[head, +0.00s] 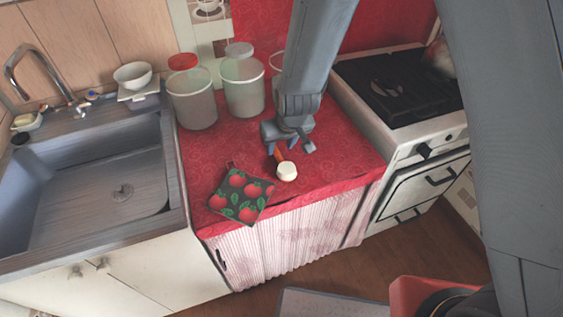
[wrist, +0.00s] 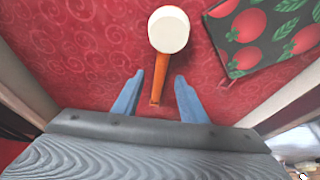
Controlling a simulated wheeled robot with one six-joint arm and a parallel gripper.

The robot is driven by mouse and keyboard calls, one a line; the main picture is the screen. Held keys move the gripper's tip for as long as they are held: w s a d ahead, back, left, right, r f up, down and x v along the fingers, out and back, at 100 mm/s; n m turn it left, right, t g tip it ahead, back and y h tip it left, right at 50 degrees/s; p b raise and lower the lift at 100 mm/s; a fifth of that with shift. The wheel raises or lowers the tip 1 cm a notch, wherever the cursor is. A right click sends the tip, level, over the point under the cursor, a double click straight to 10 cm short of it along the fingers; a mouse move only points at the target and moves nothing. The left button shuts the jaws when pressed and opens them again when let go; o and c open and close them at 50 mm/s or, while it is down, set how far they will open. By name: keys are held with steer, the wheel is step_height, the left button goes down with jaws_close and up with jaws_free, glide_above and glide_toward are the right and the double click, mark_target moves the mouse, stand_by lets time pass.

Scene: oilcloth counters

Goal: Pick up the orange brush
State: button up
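The orange brush lies on the red patterned counter (head: 330,165), with an orange handle (wrist: 164,70) and a round cream head (head: 287,171). The head also shows in the wrist view (wrist: 169,29), at the top. My gripper (head: 288,140) is over the handle end of the brush. In the wrist view its two blue fingers (wrist: 156,90) are apart, with the handle's end between them. The fingers do not appear to touch the handle. Their exact height above the counter is hard to tell.
A dark pot holder with red apples (head: 241,196) lies left of the brush, near the front edge. Two clear canisters, one red-lidded (head: 192,98) and one pale-lidded (head: 242,86), stand behind. A stove (head: 405,95) is to the right, a sink (head: 90,180) to the left.

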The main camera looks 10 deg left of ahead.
mark_target(278, 153)
steer(key=shift+p+x, duration=0.45)
steer(key=shift+x, duration=1.75)
steer(key=shift+s, duration=0.15)
jaws_close()
